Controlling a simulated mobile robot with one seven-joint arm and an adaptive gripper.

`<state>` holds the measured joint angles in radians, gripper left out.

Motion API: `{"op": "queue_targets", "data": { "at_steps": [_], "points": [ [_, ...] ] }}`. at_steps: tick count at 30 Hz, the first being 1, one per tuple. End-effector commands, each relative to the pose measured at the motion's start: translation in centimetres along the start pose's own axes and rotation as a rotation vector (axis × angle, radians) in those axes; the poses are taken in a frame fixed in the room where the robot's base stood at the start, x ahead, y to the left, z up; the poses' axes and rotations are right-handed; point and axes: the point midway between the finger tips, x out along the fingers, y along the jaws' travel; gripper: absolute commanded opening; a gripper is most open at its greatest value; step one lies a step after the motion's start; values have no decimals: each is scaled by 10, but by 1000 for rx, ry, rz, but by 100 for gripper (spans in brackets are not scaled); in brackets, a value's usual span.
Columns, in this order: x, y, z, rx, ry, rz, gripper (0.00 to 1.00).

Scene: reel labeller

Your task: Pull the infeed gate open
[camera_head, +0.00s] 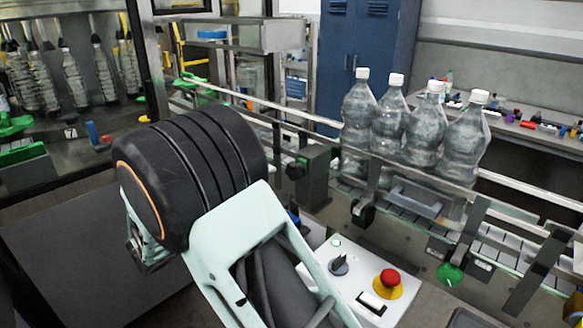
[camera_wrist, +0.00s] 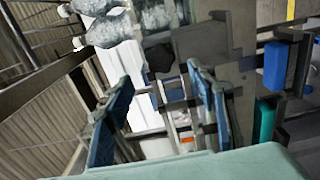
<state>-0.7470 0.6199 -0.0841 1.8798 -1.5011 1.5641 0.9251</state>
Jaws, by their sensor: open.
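My gripper (camera_wrist: 160,78) is open in the wrist view, its two blue-padded fingers apart. I see nothing clearly held between them; pale and grey machine parts show in the gap. In the head view my gripper cannot be made out past my dark wrist. A grey handle-like bar (camera_head: 416,199) sits on the conveyor's near side, in front of the bottles. I cannot tell for sure whether it belongs to the infeed gate. A dark plate (camera_wrist: 215,45) lies beyond the right finger in the wrist view; its link to the gate is unclear.
Several clear bottles (camera_head: 405,125) with white caps stand on the conveyor, partly behind its rail. A control box (camera_head: 365,300) with a red stop button (camera_head: 390,277) is at the lower middle, close to my arm. A blue cabinet (camera_head: 362,50) stands behind.

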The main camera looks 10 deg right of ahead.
Motion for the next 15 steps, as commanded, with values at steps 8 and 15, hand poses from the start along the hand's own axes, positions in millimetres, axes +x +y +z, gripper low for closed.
{"op": "queue_targets", "data": {
  "at_steps": [8, 15],
  "points": [
    [52, 3, 1, 0, -3, 0, 52],
    [88, 2, 0, 1, 0, -1, 52]
  ]
}}
